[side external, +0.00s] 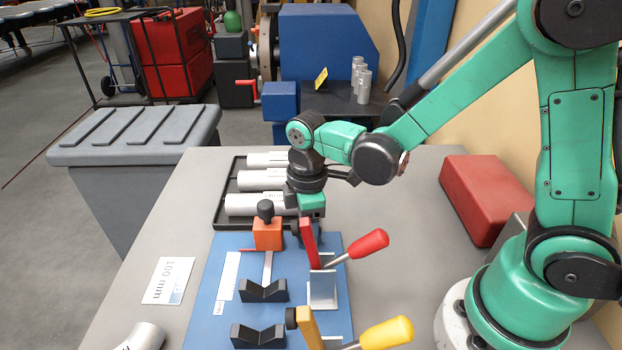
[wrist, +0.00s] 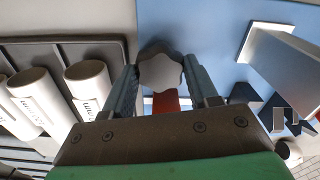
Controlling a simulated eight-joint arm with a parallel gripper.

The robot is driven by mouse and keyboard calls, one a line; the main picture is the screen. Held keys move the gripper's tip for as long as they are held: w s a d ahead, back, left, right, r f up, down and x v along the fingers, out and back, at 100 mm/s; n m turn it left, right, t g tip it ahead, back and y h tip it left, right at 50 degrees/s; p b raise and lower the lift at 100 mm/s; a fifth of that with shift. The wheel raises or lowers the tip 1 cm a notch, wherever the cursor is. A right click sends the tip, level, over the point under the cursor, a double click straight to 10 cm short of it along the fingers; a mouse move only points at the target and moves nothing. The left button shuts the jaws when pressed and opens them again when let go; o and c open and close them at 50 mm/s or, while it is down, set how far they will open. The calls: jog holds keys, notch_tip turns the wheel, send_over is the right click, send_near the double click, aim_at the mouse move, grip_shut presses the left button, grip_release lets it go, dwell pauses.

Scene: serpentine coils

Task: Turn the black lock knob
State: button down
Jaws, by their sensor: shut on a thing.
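My gripper (side external: 304,226) points down over the blue fixture plate (side external: 215,268). Its two fingers (wrist: 165,82) are closed around a lobed, star-shaped knob in the wrist view, the lock knob (wrist: 160,72). The knob's top looks pale grey and its rim dark. A red part (wrist: 165,101) shows just below it between the fingers. In the side view, the knob is mostly hidden by my gripper and the red clamp arm (side external: 309,242). I cannot tell the knob's turn angle.
A red-handled lever (side external: 368,244) and a yellow-handled lever (side external: 385,333) stick out to the right. An orange block (side external: 267,236) with a black ball stands left of my gripper. Black V-blocks (side external: 263,292) sit in front. A black tray (side external: 224,190) holds silver cylinders behind.

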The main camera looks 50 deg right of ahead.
jog(key=m, duration=0.4)
jog(key=shift+m, duration=0.3)
jog(key=c, duration=1.5)
grip_release()
jog(key=m, duration=0.3)
jog(key=shift+m, duration=0.3)
jog(key=m, duration=0.4)
jog(key=shift+m, duration=2)
grip_shut()
jog(key=o, duration=1.3)
grip_release()
